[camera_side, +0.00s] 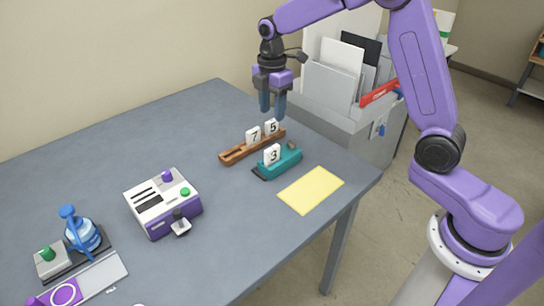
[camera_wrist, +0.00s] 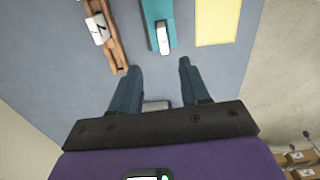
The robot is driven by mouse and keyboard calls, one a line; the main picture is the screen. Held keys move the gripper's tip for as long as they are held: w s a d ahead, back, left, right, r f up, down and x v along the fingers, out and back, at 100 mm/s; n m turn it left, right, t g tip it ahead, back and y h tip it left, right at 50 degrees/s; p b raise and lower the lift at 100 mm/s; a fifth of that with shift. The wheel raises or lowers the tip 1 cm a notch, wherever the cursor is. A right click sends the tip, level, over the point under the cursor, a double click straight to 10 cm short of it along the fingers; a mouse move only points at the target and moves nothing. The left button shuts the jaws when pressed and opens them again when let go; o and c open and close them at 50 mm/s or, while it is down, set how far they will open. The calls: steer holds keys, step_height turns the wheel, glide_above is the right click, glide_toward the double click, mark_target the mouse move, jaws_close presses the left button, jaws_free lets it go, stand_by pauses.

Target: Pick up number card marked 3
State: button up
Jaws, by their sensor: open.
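The number card marked 3 (camera_side: 272,154) is white and stands upright in a teal holder (camera_side: 285,164) on the table. In the wrist view the card (camera_wrist: 162,37) shows from above as a thin white piece in the teal holder (camera_wrist: 155,10). Two more white cards, marked 7 (camera_side: 254,136) and 5 (camera_side: 271,127), stand in a brown wooden rack (camera_side: 236,154) behind it. My gripper (camera_side: 272,114) is open and empty, pointing down above the far end of the rack. In the wrist view its two blue fingers (camera_wrist: 155,80) are spread apart, away from the card.
A yellow sheet (camera_side: 311,190) lies right of the teal holder. A white and purple machine (camera_side: 163,204) and a blue-knobbed device (camera_side: 83,236) stand to the left. A grey bin with folders (camera_side: 335,88) stands beyond the table edge. The table's back left is clear.

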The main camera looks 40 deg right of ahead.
mark_target(272, 148)
step_height(272, 148, down, 9)
steer(key=shift+f, duration=0.1)
steer(key=shift+s+a+f, duration=0.15)
steer(key=shift+f, duration=1.2)
steer(key=shift+s+a+f, duration=0.1)
steer(key=shift+f, duration=1.25)
jaws_close()
